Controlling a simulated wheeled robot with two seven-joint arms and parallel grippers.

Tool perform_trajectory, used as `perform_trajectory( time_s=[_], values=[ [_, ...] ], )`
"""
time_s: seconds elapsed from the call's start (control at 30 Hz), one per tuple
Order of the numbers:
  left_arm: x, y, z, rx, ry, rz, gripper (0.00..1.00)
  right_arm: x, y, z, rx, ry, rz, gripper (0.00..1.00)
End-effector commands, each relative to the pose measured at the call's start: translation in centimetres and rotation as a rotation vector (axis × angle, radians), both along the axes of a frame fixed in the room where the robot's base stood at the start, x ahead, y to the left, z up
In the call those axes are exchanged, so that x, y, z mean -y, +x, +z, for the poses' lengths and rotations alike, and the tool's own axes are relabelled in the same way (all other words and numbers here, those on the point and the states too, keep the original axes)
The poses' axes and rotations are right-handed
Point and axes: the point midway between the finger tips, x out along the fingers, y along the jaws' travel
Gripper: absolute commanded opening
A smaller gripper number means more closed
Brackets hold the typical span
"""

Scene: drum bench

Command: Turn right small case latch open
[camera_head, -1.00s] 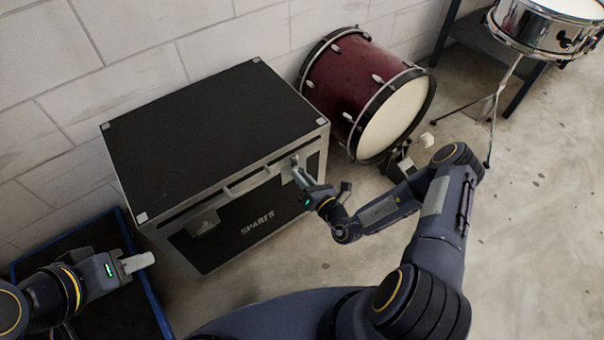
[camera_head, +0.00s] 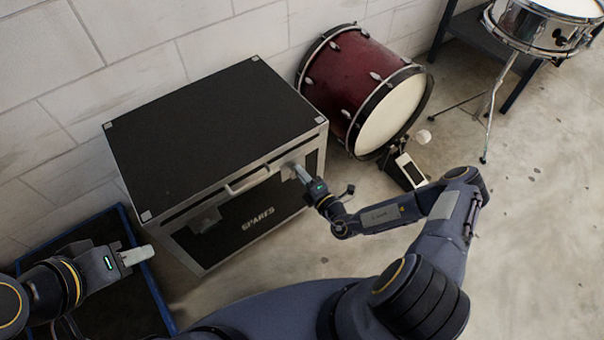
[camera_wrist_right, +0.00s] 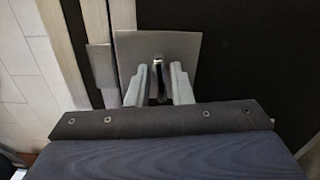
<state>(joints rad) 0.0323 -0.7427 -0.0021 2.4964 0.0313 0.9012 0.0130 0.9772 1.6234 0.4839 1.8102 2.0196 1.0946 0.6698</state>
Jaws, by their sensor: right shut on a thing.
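The black spares case (camera_head: 215,130) with metal edges stands on the floor against the wall, its lid down. Its right latch (camera_head: 290,171) is on the front face near the right corner, mostly covered by my right gripper (camera_head: 299,170). In the right wrist view the latch plate (camera_wrist_right: 180,46) is a square of grey metal, and my right gripper (camera_wrist_right: 160,86) is shut on the small latch knob (camera_wrist_right: 157,66) at its middle. The left latch (camera_head: 205,219) is on the front face, untouched. My left gripper (camera_head: 146,255) is empty, left of the case; its fingers look together.
A dark red bass drum (camera_head: 345,75) stands right of the case, with a pedal (camera_head: 408,170) before it. A snare drum (camera_head: 540,28) on a stand is at the upper right. A blue-edged black tray (camera_head: 150,290) lies under my left arm. Floor at right is clear.

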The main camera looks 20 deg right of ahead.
Motion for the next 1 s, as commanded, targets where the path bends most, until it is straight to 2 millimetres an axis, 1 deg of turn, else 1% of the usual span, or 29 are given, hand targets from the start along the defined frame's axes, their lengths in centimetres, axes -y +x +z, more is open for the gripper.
perform_trajectory(
  time_s=[0.1,0.33,0.87,0.9,0.97,1.0],
  values=[
    [0.0,0.0,0.05,0.0,0.0,0.0,0.36,-0.01,-0.09,-0.15,-0.024,0.058,0.001,0.0],
    [0.0,0.0,0.09,0.0,0.0,0.0,0.36,-0.03,-0.09,-0.21,-0.049,0.127,0.001,0.0],
    [0.0,0.0,0.09,0.0,0.0,0.0,0.36,0.0,-0.1,-0.26,-0.057,0.146,0.001,0.0],
    [0.0,0.0,0.09,0.0,0.0,0.0,0.36,0.0,-0.1,-0.26,-0.057,0.146,0.001,0.24],
    [0.0,0.0,0.09,0.0,0.0,0.0,0.36,0.01,-0.08,-0.23,-0.057,0.146,0.001,0.32],
    [0.0,0.0,0.09,0.0,0.0,0.0,0.36,0.0,-0.07,-0.22,-0.056,0.146,0.001,0.33]
  ],
)
